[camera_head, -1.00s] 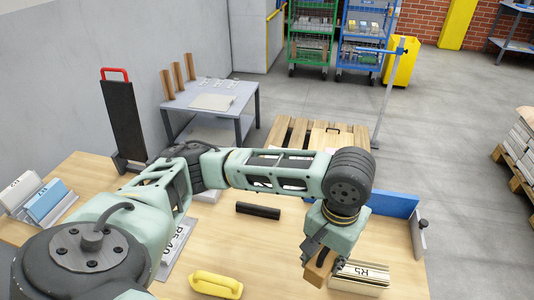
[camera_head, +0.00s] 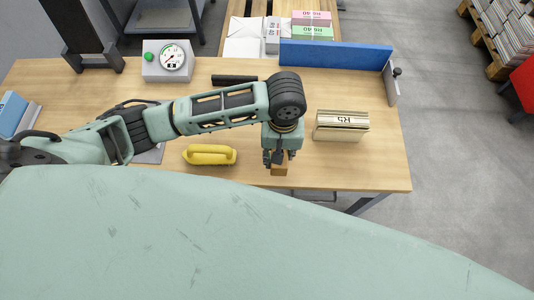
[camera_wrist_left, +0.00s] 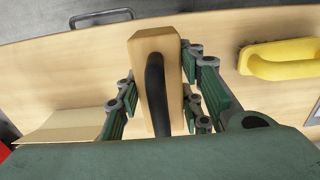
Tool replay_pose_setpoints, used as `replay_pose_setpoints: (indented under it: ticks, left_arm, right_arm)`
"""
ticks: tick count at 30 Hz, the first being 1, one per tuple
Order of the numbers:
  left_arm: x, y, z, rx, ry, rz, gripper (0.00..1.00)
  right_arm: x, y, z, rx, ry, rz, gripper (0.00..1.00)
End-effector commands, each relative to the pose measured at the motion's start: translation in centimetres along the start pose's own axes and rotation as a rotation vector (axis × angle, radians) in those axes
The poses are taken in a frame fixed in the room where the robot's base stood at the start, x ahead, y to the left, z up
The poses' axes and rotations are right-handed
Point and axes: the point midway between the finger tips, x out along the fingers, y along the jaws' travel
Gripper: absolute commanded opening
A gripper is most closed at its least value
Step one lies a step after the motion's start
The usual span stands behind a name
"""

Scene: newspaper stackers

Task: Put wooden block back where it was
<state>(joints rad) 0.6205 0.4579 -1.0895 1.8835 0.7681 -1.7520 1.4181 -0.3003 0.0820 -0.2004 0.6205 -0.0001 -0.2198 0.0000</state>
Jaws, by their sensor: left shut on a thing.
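In the left wrist view the block (camera_wrist_left: 150,42) shows a black bar-like handle (camera_wrist_left: 156,90) and lies between the fingers (camera_wrist_left: 160,100). I cannot tell whether the block touches the table. My right gripper is not in view.
A yellow handled tool (camera_head: 209,155) lies left of the block. A black bar (camera_head: 234,79), a gauge box (camera_head: 167,62) and a blue fence (camera_head: 337,56) are farther back. The table's front edge is close to the block. The front right corner is bare.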

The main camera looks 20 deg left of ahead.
Motion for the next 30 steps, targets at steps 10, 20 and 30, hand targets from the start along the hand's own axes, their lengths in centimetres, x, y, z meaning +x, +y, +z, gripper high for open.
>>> replay_pose_setpoints:
  ticks: [10,20,30]
  left_arm:
    - [2.6,-3.1,-1.4,0.001,0.000,0.002,0.00]
    - [6.0,-3.0,-1.4,0.003,0.002,0.003,0.00]
    - [6.2,-3.0,-1.3,0.003,0.000,0.002,0.37]
  right_arm:
    - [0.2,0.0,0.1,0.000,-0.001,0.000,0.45]
    - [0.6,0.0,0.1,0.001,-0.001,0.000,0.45]
    - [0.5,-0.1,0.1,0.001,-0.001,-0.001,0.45]
